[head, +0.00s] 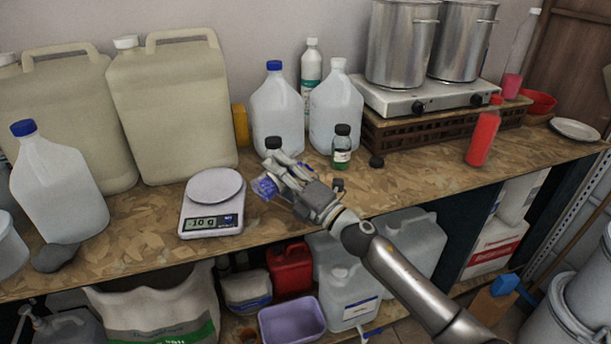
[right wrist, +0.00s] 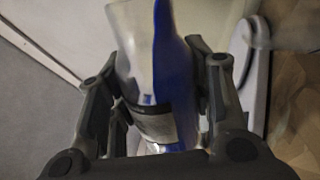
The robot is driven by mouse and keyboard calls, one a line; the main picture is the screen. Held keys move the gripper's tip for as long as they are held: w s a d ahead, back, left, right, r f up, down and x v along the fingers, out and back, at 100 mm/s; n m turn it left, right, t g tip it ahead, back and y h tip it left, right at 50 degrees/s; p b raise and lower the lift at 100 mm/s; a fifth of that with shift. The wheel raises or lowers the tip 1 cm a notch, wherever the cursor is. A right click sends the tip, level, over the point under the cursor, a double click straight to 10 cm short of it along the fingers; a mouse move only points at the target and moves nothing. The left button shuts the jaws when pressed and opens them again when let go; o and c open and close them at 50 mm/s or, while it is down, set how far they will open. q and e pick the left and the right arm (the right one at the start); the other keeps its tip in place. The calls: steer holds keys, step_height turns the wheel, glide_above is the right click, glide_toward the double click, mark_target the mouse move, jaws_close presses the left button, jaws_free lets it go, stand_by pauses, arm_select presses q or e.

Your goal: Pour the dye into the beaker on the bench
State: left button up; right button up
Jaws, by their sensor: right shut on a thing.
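My right gripper (head: 281,182) is shut on a small clear bottle with blue dye (head: 265,187) and holds it tilted, just right of the scale. In the right wrist view the dye bottle (right wrist: 160,75) sits between the fingers, with blue along one side and a pale label. I cannot make out its mouth or whether dye is flowing. I cannot make out a beaker on the bench. My left gripper is out of view.
The white scale (head: 211,222) has an empty plate and seems to read -10 g. A red bottle (head: 482,137) is further right. Bench is clear between.

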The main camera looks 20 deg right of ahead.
steer(key=shift+r+m, duration=0.2)
steer(key=shift+m, duration=0.2)
steer(key=shift+f+m+h, duration=0.15)
steer(key=shift+m+h, duration=0.15)
steer(key=shift+m, duration=0.1)
steer(key=shift+s+a, duration=0.15)
steer(key=shift+a, duration=0.05)
steer(key=shift+f+m+t+p, duration=0.15)
steer(key=shift+m+t+p, duration=0.15)
steer(key=shift+m, duration=0.3)
stand_by(0.3)
steer(key=shift+d+r+m+t+h+p, duration=0.15)
steer(key=shift+r+m+h+p, duration=0.15)
steer(key=shift+m+p, duration=0.3)
steer(key=shift+a+r+m+t+h+p, duration=0.1)
steer(key=shift+r+m+t+h+p, duration=0.2)
steer(key=shift+m, duration=0.4)
stand_by(0.3)
steer(key=shift+f, duration=0.2)
